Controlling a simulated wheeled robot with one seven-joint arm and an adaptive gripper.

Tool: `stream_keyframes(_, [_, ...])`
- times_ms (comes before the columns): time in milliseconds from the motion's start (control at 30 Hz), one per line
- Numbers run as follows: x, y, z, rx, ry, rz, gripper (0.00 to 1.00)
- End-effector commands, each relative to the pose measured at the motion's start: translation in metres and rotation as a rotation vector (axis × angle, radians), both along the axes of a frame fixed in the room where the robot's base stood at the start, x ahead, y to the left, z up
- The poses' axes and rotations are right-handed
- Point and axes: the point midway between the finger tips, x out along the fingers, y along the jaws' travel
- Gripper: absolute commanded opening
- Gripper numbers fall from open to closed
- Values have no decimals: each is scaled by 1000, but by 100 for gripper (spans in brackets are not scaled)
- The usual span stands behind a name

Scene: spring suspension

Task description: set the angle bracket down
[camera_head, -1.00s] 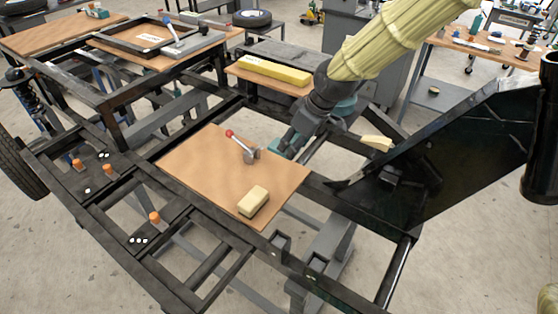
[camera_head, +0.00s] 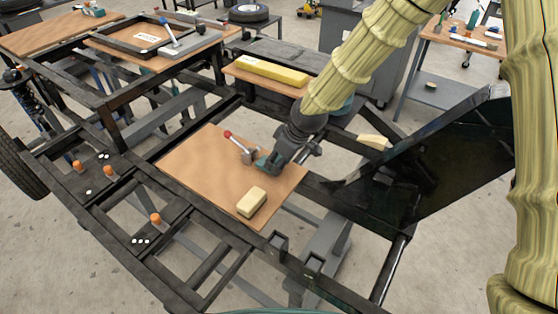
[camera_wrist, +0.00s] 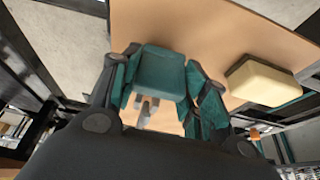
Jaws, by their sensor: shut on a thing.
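My gripper (camera_head: 276,160) is low over the near right part of the brown board (camera_head: 205,170). In the wrist view its fingers (camera_wrist: 160,85) are closed on the sides of a teal piece, which I take to be the angle bracket (camera_wrist: 160,70). A red-knobbed lever (camera_head: 238,142) lies on the board just left of the gripper. A cream block (camera_head: 252,202) sits in front of it, apart from the gripper.
The board rests on a black vehicle frame (camera_head: 210,262) with open gaps. A black panel (camera_head: 440,165) rises at the right. Orange knobs (camera_head: 155,218) stand on the left rails. The board's left half is clear. A yellow bar (camera_head: 272,70) lies on a shelf behind.

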Motion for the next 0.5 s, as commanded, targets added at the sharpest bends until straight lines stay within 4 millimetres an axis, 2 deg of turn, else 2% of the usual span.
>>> stream_keyframes(133, [-2,-2,-10,-1,2,1,14])
stream_keyframes(500, [-2,-2,-14,-1,1,1,14])
